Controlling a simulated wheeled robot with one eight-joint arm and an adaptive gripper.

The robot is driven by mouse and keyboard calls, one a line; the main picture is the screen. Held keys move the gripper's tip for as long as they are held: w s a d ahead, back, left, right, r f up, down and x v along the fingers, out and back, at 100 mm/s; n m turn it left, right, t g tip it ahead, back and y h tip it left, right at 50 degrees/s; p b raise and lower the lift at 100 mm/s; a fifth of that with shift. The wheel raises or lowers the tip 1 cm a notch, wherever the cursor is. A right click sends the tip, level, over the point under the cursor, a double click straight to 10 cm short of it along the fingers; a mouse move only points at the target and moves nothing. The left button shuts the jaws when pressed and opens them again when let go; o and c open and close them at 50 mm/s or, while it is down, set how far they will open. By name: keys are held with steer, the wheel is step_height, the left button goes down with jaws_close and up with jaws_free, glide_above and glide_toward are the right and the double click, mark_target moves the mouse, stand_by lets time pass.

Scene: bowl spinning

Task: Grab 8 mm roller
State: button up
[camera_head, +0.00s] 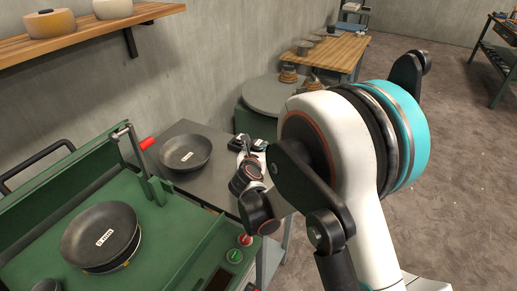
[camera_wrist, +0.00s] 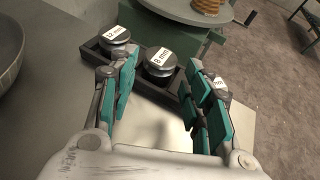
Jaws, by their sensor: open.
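The 8 mm roller (camera_wrist: 160,62), a dark metal cylinder with a white "8 mm" label, stands in the middle of a dark holder (camera_wrist: 92,46) in the wrist view. A 12 mm roller (camera_wrist: 116,36) stands to its left. In the head view my gripper (camera_head: 248,172) is above the grey table's right end.
The grey table (camera_head: 207,182) also bears a dark bowl (camera_head: 186,152). A green machine (camera_head: 185,245) with another dark bowl (camera_head: 100,237) stands at the left front. A round grey-topped stand (camera_head: 268,98) is behind the holder. A wall shelf (camera_head: 85,38) is at upper left.

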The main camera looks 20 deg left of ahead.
mark_target(259, 142)
steer(key=b+x, duration=0.2)
steer(key=x, duration=0.3)
steer(key=shift+w+d+f, duration=0.1)
steer(key=shift+f, duration=0.05)
jaws_close()
